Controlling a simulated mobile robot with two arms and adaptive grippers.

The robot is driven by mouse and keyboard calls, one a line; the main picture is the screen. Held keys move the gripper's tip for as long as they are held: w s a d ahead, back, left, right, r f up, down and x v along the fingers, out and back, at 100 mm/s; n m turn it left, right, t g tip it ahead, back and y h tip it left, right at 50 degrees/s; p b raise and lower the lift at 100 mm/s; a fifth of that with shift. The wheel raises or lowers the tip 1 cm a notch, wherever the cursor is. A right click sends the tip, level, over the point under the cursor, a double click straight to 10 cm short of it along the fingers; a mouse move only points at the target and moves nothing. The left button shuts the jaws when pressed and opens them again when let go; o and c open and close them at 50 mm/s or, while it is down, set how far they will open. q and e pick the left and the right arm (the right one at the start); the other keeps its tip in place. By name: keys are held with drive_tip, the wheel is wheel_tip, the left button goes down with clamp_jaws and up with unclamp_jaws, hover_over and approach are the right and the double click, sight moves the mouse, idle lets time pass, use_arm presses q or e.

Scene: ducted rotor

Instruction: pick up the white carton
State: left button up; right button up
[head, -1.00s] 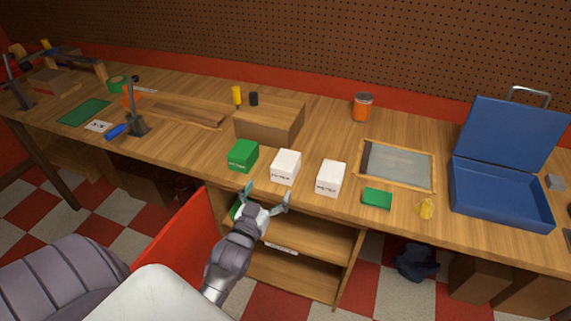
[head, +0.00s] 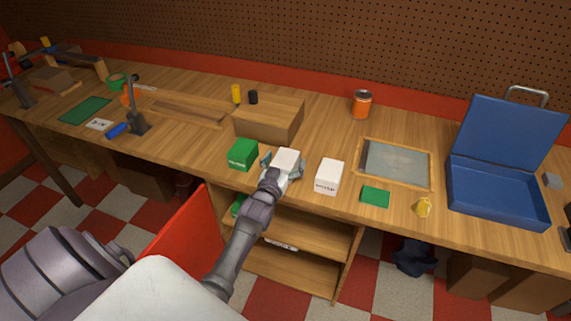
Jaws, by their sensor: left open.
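Two white cartons stand near the front edge of the wooden workbench. The left white carton (head: 287,158) is between the fingers of my left gripper (head: 282,168), which is open around it, one finger on each side. The gripper hides the carton's lower front, and I cannot tell whether the fingers touch it. The other white carton (head: 329,177) stands upright a little to the right, apart from the gripper. My right gripper is not in view.
A green carton (head: 243,154) stands close to the left of the gripper. A wooden box (head: 268,121) is behind. A green block (head: 375,196), a framed tray (head: 432,177) and an open blue case (head: 497,192) are to the right. Shelves lie below the bench edge.

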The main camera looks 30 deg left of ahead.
use_arm(q)
drive_tip(key=c, duration=1.3)
drive_tip(key=shift+r, duration=0.2)
